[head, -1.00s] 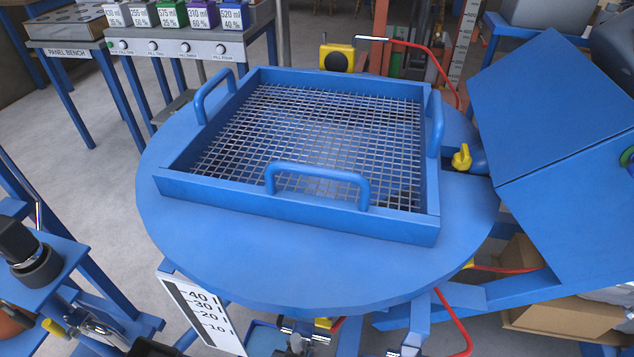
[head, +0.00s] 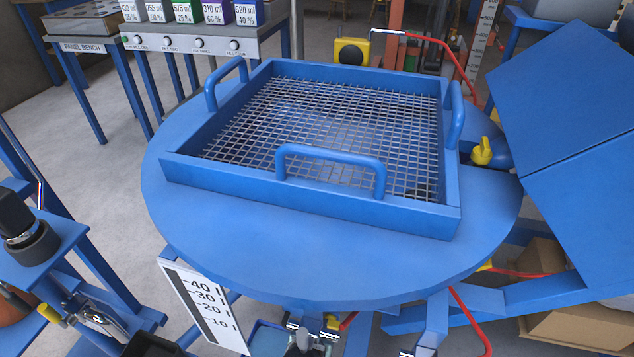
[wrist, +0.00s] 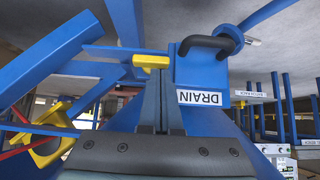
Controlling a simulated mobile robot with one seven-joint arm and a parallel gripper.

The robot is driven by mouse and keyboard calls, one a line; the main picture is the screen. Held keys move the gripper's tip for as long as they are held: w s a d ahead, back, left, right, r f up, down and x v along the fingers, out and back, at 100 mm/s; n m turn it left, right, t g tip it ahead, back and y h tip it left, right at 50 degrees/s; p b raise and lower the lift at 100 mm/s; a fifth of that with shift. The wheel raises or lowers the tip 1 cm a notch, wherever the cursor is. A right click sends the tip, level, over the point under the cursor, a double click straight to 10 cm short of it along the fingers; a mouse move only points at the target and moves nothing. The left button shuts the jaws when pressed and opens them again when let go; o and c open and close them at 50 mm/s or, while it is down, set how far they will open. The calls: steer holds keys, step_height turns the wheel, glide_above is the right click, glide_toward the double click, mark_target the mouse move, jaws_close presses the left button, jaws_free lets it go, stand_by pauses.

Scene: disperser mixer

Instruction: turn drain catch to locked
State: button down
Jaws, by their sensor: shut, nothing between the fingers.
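In the wrist view, a blue block carries an upside-down DRAIN label (wrist: 199,97), with a bent black pipe (wrist: 215,42) above it. A yellow catch-like piece (wrist: 150,61) sits to the left of that block, on a blue part. I cannot tell for certain that it is the drain catch, or its position. My gripper (wrist: 161,73) is shut and empty, with its fingertips close to the yellow piece and overlapping its lower edge in the picture. Contact cannot be told. The head view does not clearly show the gripper or this catch.
The round blue vessel top (head: 300,250) carries a framed mesh screen (head: 335,208) with handles. A yellow valve knob (head: 482,151) is at its right. A level scale (head: 203,300) hangs below the rim.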

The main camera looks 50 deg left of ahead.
steer(key=shift+w+a+f, duration=0.1)
steer(key=shift+w+f, duration=0.05)
steer(key=shift+w, duration=0.05)
steer(key=shift+s+a+f+n+t+h+b, duration=0.15)
steer(key=shift+n+t+h+b, duration=0.1)
steer(key=shift+h, duration=0.15)
steer(key=shift+s+a+n+t+h+b, duration=0.15)
steer(key=shift+n+t+h+b, duration=0.1)
steer(key=shift+h, duration=0.15)
stand_by(0.5)
steer(key=shift+f, duration=0.1)
steer(key=n+t+h+b, duration=0.1)
steer(key=b, duration=0.1)
steer(key=a+f+n+t+h+b, duration=0.1)
steer(key=b, duration=0.1)
steer(key=f+n+t+h+b, duration=0.1)
steer(key=h+b, duration=0.1)
steer(key=b, duration=0.1)
steer(key=shift+s+a+f+t, duration=0.1)
steer(key=shift+s+a+t, duration=0.05)
steer(key=shift+s+t, duration=0.2)
steer(key=shift+a+f+b, duration=0.1)
steer(key=shift+f+b, duration=0.1)
steer(key=shift+b, duration=0.15)
stand_by(1.0)
